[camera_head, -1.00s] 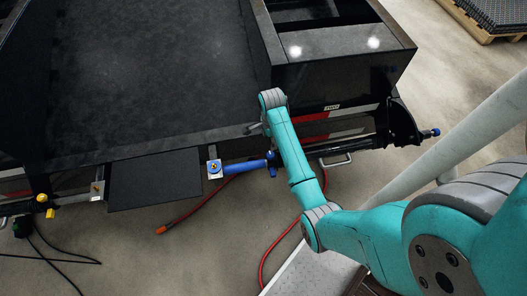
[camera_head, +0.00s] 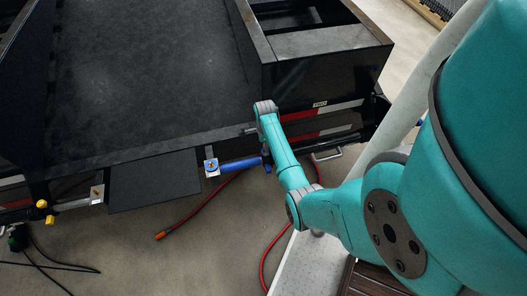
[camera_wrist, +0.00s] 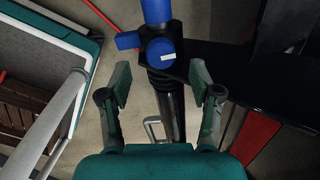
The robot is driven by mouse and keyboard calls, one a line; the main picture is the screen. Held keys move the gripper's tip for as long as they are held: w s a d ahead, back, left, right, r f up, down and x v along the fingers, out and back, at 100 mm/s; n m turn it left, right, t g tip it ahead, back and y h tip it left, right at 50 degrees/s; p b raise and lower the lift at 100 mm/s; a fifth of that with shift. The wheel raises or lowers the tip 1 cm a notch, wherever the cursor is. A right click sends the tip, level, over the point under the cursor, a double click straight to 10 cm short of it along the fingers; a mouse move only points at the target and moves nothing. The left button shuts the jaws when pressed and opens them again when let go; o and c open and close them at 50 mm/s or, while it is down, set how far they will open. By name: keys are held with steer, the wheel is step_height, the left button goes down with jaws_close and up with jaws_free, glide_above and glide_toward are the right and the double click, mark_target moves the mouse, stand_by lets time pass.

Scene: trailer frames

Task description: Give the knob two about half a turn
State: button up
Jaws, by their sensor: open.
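A round blue knob (camera_wrist: 161,51) with a white mark on its face sits on a black block in the wrist view. The white mark lies roughly level. A blue lever sticks out to its left and a blue cylinder rises above it. My gripper (camera_wrist: 161,82) is open, one finger on each side below the knob, with nothing between the fingertips but the black ribbed shaft behind. I cannot tell the exact depth gap to the knob. In the head view my arm covers the knob's place, beside the blue bar (camera_head: 240,165); I cannot see its face there.
The dark trailer bed (camera_head: 150,75) fills the upper left of the head view. A red hose (camera_head: 195,210) lies on the floor, and yellow knobs (camera_head: 43,207) sit at the far left. In the wrist view, a red panel (camera_wrist: 256,136) stands at the right and a grey pole at the left.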

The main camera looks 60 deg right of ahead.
steer(key=shift+d+f, duration=0.1)
steer(key=shift+f, duration=2.2)
steer(key=c, duration=1.1)
steer(key=shift+n, duration=2.3)
steer(key=shift+c, duration=0.2)
steer(key=o, duration=1.1)
steer(key=shift+o, duration=0.2)
